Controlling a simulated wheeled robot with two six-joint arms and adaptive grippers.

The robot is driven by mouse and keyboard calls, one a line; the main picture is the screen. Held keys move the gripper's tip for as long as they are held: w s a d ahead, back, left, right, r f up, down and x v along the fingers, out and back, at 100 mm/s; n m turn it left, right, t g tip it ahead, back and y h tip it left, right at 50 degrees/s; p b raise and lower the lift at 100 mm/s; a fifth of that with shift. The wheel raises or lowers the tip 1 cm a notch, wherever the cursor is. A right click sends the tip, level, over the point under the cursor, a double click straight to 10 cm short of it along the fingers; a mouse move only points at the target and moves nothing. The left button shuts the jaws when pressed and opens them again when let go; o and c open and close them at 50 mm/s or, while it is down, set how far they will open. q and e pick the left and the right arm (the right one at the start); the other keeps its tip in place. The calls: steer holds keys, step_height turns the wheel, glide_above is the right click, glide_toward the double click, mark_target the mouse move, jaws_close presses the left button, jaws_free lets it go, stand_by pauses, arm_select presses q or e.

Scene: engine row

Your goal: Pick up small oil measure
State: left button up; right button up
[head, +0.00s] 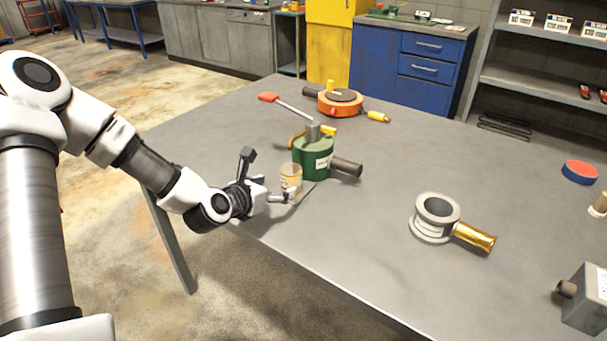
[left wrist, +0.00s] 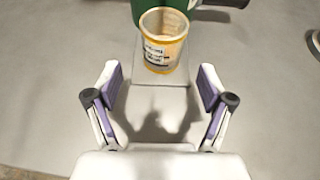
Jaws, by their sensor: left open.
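The small oil measure (head: 291,177) is a clear cup with a yellow rim and dark markings. It stands upright on the grey table, close in front of a green can-like item (head: 313,158). In the left wrist view the measure (left wrist: 163,42) is ahead of the fingers, centred between them. My left gripper (head: 272,184) is open at the table's left edge, just left of the measure. In the left wrist view the fingers (left wrist: 160,100) are wide apart with only bare table and shadow between them. My right gripper is not in view.
A grey ring with a brass handle (head: 437,218) stands right of centre. An orange round item (head: 341,103) and a red-tipped lever (head: 290,106) lie farther back. A grey box (head: 588,300) is at the right edge. The table's middle front (head: 340,235) is clear.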

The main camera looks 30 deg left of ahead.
mark_target(286, 183)
arm_select(q)
steer(key=shift+w+f, duration=0.15)
steer(key=shift+w, duration=0.25)
steer(key=x, duration=0.5)
steer(key=shift+w+d+f, duration=0.1)
steer(key=shift+w+d, duration=0.05)
steer(key=shift+w, duration=0.25)
steer(key=shift+s, duration=0.2)
steer(key=shift+c, duration=1.4)
steer(key=c, duration=1.1)
